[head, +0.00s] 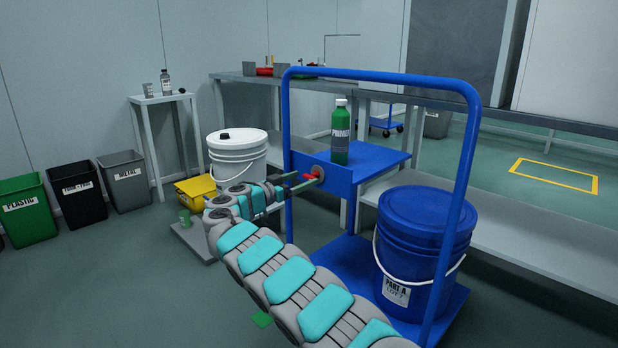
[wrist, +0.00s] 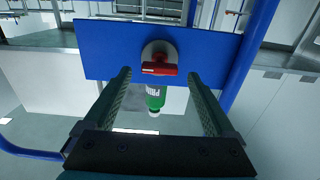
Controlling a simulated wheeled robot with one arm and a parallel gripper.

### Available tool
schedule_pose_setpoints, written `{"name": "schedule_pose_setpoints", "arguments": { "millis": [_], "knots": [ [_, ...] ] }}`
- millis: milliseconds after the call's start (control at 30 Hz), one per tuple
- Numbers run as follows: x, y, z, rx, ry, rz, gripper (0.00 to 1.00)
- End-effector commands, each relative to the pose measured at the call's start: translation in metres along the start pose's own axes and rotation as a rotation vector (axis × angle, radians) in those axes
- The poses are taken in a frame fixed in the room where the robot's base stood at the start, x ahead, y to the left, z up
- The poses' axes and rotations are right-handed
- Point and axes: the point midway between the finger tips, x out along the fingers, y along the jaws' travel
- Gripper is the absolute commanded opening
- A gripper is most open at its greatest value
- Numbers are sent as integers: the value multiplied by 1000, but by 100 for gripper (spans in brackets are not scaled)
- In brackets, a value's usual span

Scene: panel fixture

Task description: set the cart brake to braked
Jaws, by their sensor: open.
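The blue cart (head: 475,130) stands in front of me with a tall push frame. Its blue panel (head: 337,186) carries a red brake handle (head: 308,178) on a round grey mount. In the wrist view, where the bottle appears upside down, the red handle (wrist: 159,69) lies crosswise on the grey mount (wrist: 160,49) of the blue panel (wrist: 110,50). My gripper (head: 288,186) is open at the panel's front. In the wrist view my gripper (wrist: 159,76) has a finger on each side of the handle, with gaps visible. I see no readable brake marking.
A green bottle (head: 340,135) stands on the cart's upper shelf behind the panel. A blue bucket (head: 420,235) stands on the cart deck at right. A white bucket (head: 237,155) stands to the left. A grey workbench (head: 400,98) runs behind the cart.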

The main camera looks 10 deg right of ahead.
Motion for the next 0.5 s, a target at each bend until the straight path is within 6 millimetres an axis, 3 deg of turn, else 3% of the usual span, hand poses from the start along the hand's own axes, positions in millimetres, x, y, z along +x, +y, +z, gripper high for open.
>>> {"name": "schedule_pose_setpoints", "arguments": {
  "millis": [233,500],
  "knots": [
    [30,1,0,-1,-2,4,90],
    [36,1,1,-3,0,2,90]
  ]
}}
